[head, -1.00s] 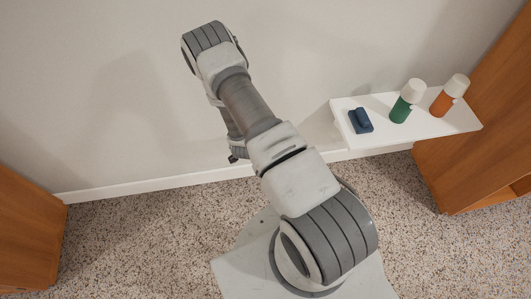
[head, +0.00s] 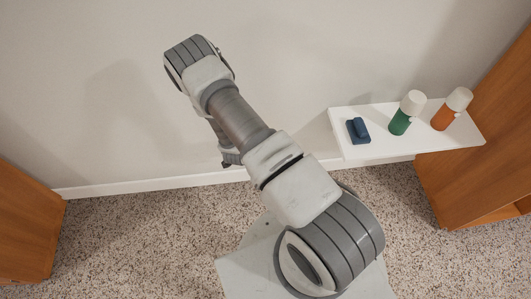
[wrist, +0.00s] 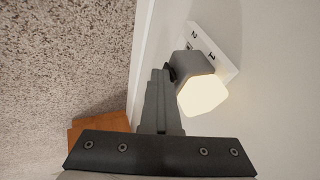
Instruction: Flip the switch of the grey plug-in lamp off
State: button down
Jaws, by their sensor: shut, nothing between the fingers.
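The grey plug-in lamp (wrist: 192,64) shows in the wrist view, with a grey body and a glowing pale shade (wrist: 203,94). It sits at a white wall outlet plate (wrist: 215,47) marked 1 and 2. A small dark part (wrist: 172,73), possibly the switch, shows on the lamp's left side. My gripper (wrist: 160,74) is shut and empty, its fingertips right beside that dark part. I cannot tell whether they touch. In the head view my arm hides the lamp.
A white shelf (head: 437,137) at right holds a blue object (head: 358,131), a green bottle (head: 405,114) and an orange bottle (head: 449,110). Wooden cabinets stand at left (head: 27,230) and right (head: 480,150).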

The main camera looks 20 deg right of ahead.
jog(key=shift+r, duration=0.1)
jog(key=shift+r+p, duration=0.65)
jog(key=shift+r, duration=0.05)
